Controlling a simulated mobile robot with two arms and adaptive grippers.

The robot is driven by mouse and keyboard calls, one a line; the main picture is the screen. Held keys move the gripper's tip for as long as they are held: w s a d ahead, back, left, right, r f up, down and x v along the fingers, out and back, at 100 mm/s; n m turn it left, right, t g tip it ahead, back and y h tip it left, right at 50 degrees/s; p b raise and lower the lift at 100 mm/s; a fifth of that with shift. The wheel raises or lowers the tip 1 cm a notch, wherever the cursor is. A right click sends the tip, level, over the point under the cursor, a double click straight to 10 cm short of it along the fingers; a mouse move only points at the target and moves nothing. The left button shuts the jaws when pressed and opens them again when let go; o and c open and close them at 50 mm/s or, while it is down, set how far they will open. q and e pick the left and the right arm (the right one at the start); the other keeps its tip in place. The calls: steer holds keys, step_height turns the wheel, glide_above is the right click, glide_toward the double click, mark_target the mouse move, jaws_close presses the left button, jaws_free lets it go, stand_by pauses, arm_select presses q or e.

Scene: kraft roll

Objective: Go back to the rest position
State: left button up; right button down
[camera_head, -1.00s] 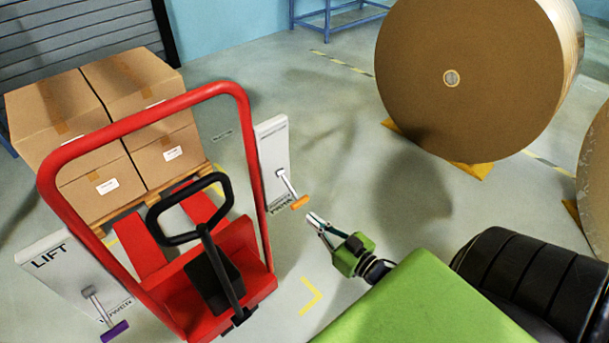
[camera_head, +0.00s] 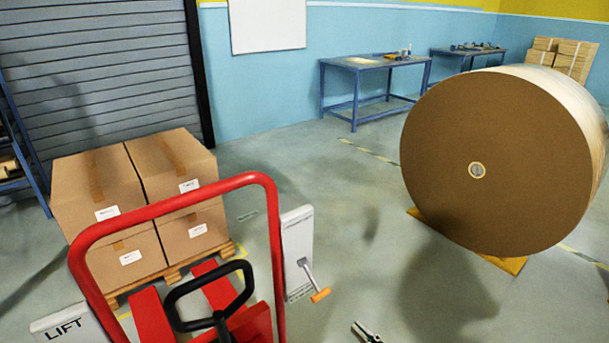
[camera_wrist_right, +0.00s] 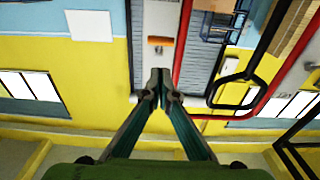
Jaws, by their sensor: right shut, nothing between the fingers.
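My right gripper (camera_head: 367,332) shows only its tips at the bottom edge of the head view, right of the red pallet truck (camera_head: 270,240). In the right wrist view the fingers (camera_wrist_right: 160,84) meet at the tips, shut with nothing between them. Beyond the tips are a white panel with an orange-handled lever and the truck's red frame (camera_wrist_right: 181,50). In the head view the grey lever with the orange handle (camera_head: 320,295) sits on a white box (camera_head: 297,240), left of and apart from the gripper. My left gripper is not in view.
A white box marked LIFT (camera_head: 66,326) stands at lower left. Cartons (camera_head: 102,200) sit on a wooden pallet (camera_head: 172,272) before a grey shutter (camera_head: 110,70). A large kraft roll (camera_head: 500,160) rests on yellow wedges at right. Blue benches (camera_head: 372,64) stand behind. Floor between is clear.

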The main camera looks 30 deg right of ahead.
steer(key=s+a+f+g+h, duration=0.1)
steer(key=s+f+g, duration=0.2)
steer(key=f, duration=0.6)
steer(key=s+a+f+m+g, duration=0.1)
steer(key=s+f+g, duration=0.15)
steer(key=f, duration=0.65)
steer(key=s+a+f+g+h, duration=0.1)
steer(key=s+a+f+g, duration=0.15)
steer(key=f, duration=0.65)
steer(key=s+a+f+g, duration=0.3)
steer(key=s+f, duration=0.2)
steer(key=s, duration=0.2)
steer(key=s+a+f+n+g+p, duration=0.1)
steer(key=s+a+f+g, duration=0.2)
steer(key=s, duration=0.5)
steer(key=s+a+f+n+g, duration=0.1)
steer(key=s+a+f+g, duration=0.2)
steer(key=s+f, duration=0.4)
steer(key=shift+s+a+f+g, duration=0.25)
steer(key=shift+s+a+g, duration=0.05)
steer(key=shift+a, duration=0.35)
